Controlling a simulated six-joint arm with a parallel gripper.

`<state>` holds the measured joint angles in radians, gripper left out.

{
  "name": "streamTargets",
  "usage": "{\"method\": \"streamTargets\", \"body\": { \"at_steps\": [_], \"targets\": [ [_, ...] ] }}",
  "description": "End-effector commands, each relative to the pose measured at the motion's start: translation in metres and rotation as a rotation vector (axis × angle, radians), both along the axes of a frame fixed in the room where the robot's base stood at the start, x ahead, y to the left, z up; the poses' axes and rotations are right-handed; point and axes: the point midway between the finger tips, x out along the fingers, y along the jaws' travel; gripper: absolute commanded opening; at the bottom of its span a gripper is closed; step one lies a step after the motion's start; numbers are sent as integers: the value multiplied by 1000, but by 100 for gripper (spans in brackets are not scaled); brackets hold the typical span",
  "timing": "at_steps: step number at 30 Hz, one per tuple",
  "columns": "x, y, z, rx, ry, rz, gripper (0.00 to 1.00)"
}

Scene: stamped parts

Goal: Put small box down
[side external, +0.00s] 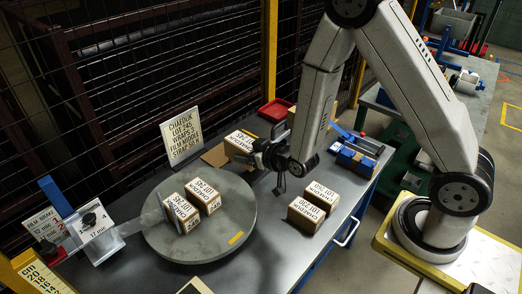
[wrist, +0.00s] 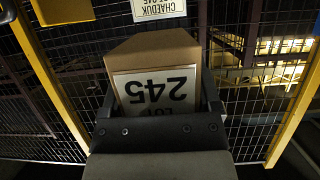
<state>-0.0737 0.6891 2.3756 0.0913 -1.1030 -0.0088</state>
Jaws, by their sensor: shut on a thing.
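My gripper (side external: 257,155) is shut on a small brown box (side external: 240,143) with a white printed label. In the wrist view the same box (wrist: 153,70) sits between the two fingers, its label reading 245 upside down. In the side view my gripper is behind and right of a round grey turntable (side external: 165,243). The box's underside is hidden, so I cannot tell whether it touches anything below. Two similar boxes stand close together on the turntable, a front one (side external: 180,214) and a back one (side external: 204,196).
Two more boxes, a near one (side external: 305,215) and a far one (side external: 322,194), stand on the table right of the turntable. A sign (side external: 182,136) stands behind it. A film holder (side external: 92,232) is at left, blue tools (side external: 356,160) at right. A mesh fence runs behind.

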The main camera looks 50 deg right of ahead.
Motion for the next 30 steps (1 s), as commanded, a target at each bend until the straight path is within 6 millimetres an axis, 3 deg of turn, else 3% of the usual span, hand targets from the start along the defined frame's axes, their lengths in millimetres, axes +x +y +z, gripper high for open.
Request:
{"method": "streamTargets", "body": {
  "at_steps": [6,13,23,30],
  "targets": [
    [23,-11,38,0,-9,6,0],
    [33,-17,57,1,-6,13,0],
    [33,-17,56,2,-2,14,0],
    [23,-11,36,1,3,12,0]
  ]
}}
